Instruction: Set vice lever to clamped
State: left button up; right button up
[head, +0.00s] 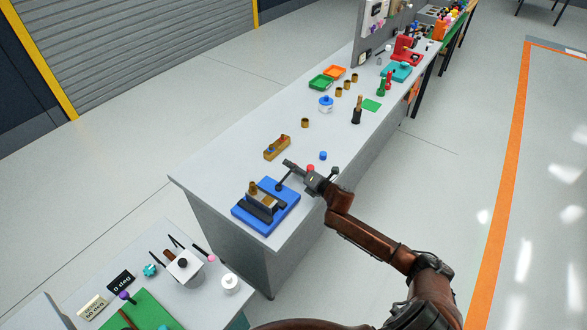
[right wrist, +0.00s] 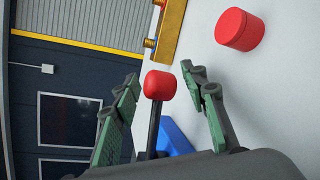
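The blue vice (head: 250,222) stands on the near end of the long grey bench, with a brass-coloured part between its jaws. Its dark lever (head: 282,183) rises at the vice's right side, and its tip is hidden by the gripper in the head view. In the right wrist view the lever's red knob (right wrist: 159,85) stands between the two green fingers of my right gripper (right wrist: 163,95). The fingers are spread, with a visible gap on each side of the knob. My left gripper is not in view.
A red cylinder (right wrist: 241,29) lies close beyond the right gripper. A blue cylinder (head: 323,155) and a brass-coloured block (head: 277,147) are farther along the bench (head: 225,170). A lower table with a green mat (head: 143,312) stands at the near left.

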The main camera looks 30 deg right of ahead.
grip_shut()
dwell(0.3)
dwell(0.3)
